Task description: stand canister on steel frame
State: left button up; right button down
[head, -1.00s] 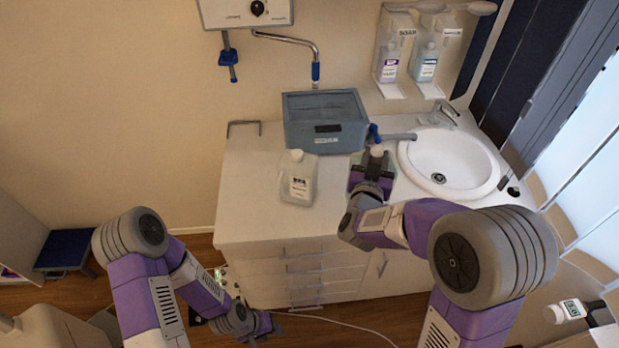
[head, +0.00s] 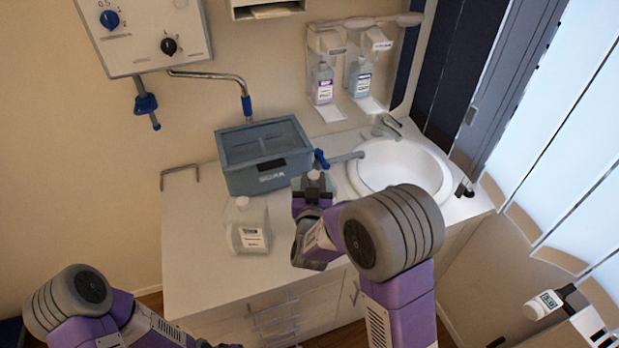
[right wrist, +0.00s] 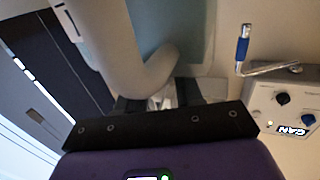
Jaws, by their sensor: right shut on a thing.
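My right gripper (head: 312,198) is over the counter, just in front of the blue-grey box. It is shut on a small pale thing with a white round top (head: 314,175), perhaps the canister; the fingers hide most of it. In the right wrist view a pale piece (right wrist: 163,98) shows between the dark fingers. A translucent white canister (head: 247,225) with a white cap and label stands upright on the counter, left of my right gripper and apart from it. A thin metal bracket (head: 180,172), possibly the steel frame, is at the counter's back left.
The blue-grey lidded box (head: 262,180) stands at the back of the white counter (head: 200,265). A sink (head: 398,172) with a tap is on the right. Soap dispensers (head: 340,75) hang behind. The counter's left part is clear.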

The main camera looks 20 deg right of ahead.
jog(key=shift+w+f+b, duration=0.1)
jog(key=shift+f+b, duration=0.3)
jog(key=shift+f, duration=1.5)
jog(key=c, duration=1.1)
grip_release()
jog(key=shift+f, duration=0.2)
jog(key=o, duration=0.4)
jog(key=shift+c, duration=0.2)
